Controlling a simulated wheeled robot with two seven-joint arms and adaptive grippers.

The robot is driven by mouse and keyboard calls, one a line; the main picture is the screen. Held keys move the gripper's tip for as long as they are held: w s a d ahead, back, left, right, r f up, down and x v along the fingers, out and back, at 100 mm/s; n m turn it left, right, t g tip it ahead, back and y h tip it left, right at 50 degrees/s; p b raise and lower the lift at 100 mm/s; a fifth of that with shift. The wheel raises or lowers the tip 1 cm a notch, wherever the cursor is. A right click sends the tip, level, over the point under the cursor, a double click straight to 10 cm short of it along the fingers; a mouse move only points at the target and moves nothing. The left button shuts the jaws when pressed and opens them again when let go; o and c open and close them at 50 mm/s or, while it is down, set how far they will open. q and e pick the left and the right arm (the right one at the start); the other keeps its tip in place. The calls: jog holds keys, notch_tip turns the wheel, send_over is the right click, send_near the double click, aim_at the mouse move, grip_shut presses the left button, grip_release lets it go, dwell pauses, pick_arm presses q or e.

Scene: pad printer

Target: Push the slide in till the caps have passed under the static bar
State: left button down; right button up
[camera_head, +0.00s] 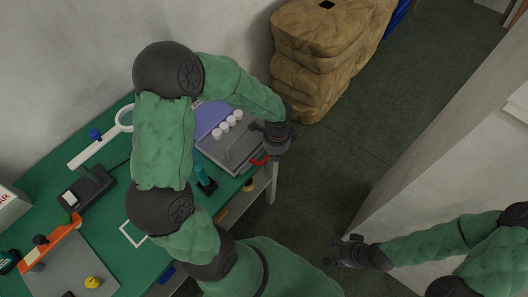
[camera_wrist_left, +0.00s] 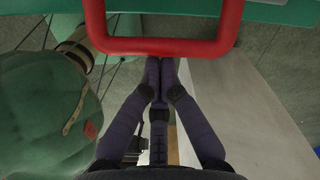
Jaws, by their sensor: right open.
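Several white caps (camera_head: 227,125) stand in a row on the blue-violet part (camera_head: 210,116) of a grey unit (camera_head: 217,154) at the table's right end. A red handle (camera_head: 259,161) sticks out at the unit's right edge and spans the top of the left wrist view (camera_wrist_left: 160,46). My left gripper (camera_head: 272,150) is beside that handle. In the wrist view its fingertips (camera_wrist_left: 160,66) are together, at the handle's lower bar; contact cannot be told. My right gripper (camera_head: 338,252) is open and empty, away from the table. I cannot clearly pick out the static bar.
The green table (camera_head: 110,184) holds a black device (camera_head: 87,190), a white ring-ended tool (camera_head: 100,143) and an orange bar (camera_head: 50,243). A teal-topped bottle (camera_head: 203,177) stands near the unit. Brown sacks (camera_head: 318,50) are stacked behind. The floor right of the table is clear.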

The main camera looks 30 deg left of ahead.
aim_at(239, 131)
pick_arm(q)
jog(key=shift+a, duration=0.2)
jog(key=shift+w+a+p, duration=0.15)
jog(key=shift+a+p, duration=0.3)
jog(key=shift+a, duration=0.95)
jog(key=shift+w+a+p, duration=0.1)
jog(key=shift+a+p, duration=0.35)
jog(key=shift+a, duration=0.9)
jog(key=shift+w+a+p, duration=0.2)
jog(key=shift+a+p, duration=0.75)
jog(key=shift+a, duration=1.7)
jog(key=shift+w+a+p, duration=0.2)
jog(key=shift+a+p, duration=0.7)
jog(key=shift+a, duration=1.7)
jog(key=shift+d, duration=0.25)
jog(key=shift+d, duration=0.2)
jog(key=shift+r+p, duration=3.05)
jog(key=shift+r, duration=0.5)
